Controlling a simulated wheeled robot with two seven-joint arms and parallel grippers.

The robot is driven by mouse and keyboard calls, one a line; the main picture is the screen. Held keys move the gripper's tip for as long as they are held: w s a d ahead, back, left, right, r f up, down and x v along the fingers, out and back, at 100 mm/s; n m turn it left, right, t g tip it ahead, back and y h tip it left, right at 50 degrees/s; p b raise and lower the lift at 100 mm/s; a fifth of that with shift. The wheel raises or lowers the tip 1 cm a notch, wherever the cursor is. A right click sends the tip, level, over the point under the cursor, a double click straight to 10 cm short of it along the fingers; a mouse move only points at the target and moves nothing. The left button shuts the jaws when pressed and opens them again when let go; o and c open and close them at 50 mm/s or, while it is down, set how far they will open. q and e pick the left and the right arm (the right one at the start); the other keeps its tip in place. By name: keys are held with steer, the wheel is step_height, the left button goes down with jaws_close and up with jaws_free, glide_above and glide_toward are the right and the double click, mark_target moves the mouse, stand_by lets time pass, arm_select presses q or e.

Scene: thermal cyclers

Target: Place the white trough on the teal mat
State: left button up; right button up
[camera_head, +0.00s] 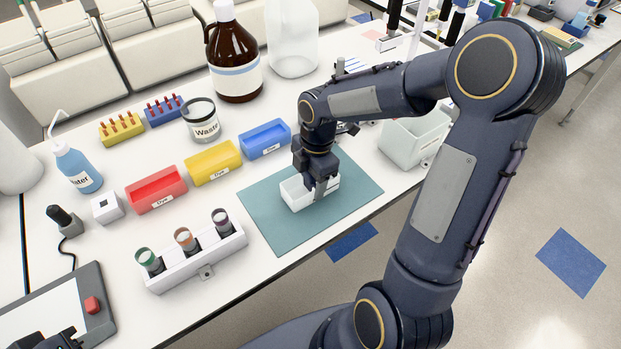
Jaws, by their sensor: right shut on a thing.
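The white trough (293,196) is a small open rectangular box over the middle of the teal mat (266,220). It looks level and resting on the mat or very close above it; I cannot tell which.
Red (155,190), yellow (213,162) and blue (265,139) troughs stand in a row left of and behind the mat. A pale bin (412,143) stands to the right. The table's front edge is near.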

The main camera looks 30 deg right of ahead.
steer(key=shift+f, duration=0.2)
steer(key=o, duration=1)
step_height(320, 180, up, 12)
steer(key=d, duration=0.1)
steer(key=s+a+m+t, duration=0.1)
steer(key=s+m+t, duration=0.1)
steer(key=s+m, duration=0.3)
steer(key=s+a+m+t+y, duration=0.1)
steer(key=s+a+m, duration=0.1)
steer(key=s+m, duration=0.4)
steer(key=s+a+m+t+y, duration=0.1)
steer(key=s+a+m+t, duration=0.1)
steer(key=s+m, duration=0.4)
steer(key=shift+a+f+m+t, duration=0.1)
steer(key=shift+f+m+t, duration=0.05)
steer(key=shift+m, duration=0.75)
steer(key=shift+f+m+t, duration=0.1)
steer(key=shift+m+t, duration=0.05)
steer(key=shift+m, duration=0.75)
